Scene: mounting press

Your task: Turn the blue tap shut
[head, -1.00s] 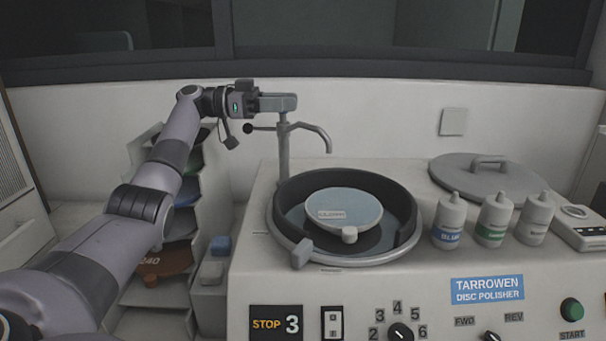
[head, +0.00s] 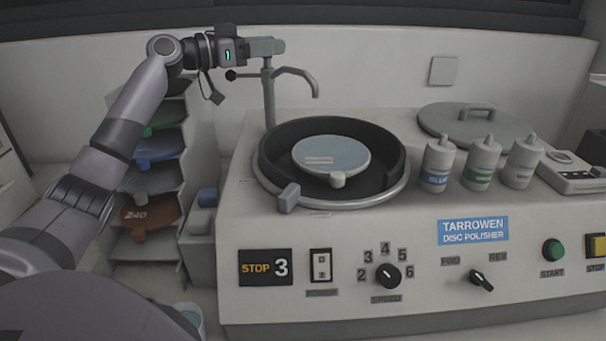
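The tap (head: 269,98) is a grey upright post at the back left of the polisher, with a curved spout (head: 300,76) pointing right over the bowl. A thin rod with a black ball (head: 231,75) sticks out left near its top. No blue shows on the tap. My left gripper (head: 272,46) is at the very top of the post, with its grey fingers lying level across it and hiding what is there. I see the fingers from the side, so I cannot tell whether they are apart or hold anything. My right gripper is not in view.
The polisher bowl (head: 396,187) with a pale disc (head: 345,153) lies below the spout. Several bottles (head: 437,165) and a round lid (head: 455,128) stand to the right. A rack of coloured discs (head: 160,147) stands left, under my arm. The wall (head: 365,75) is close behind.

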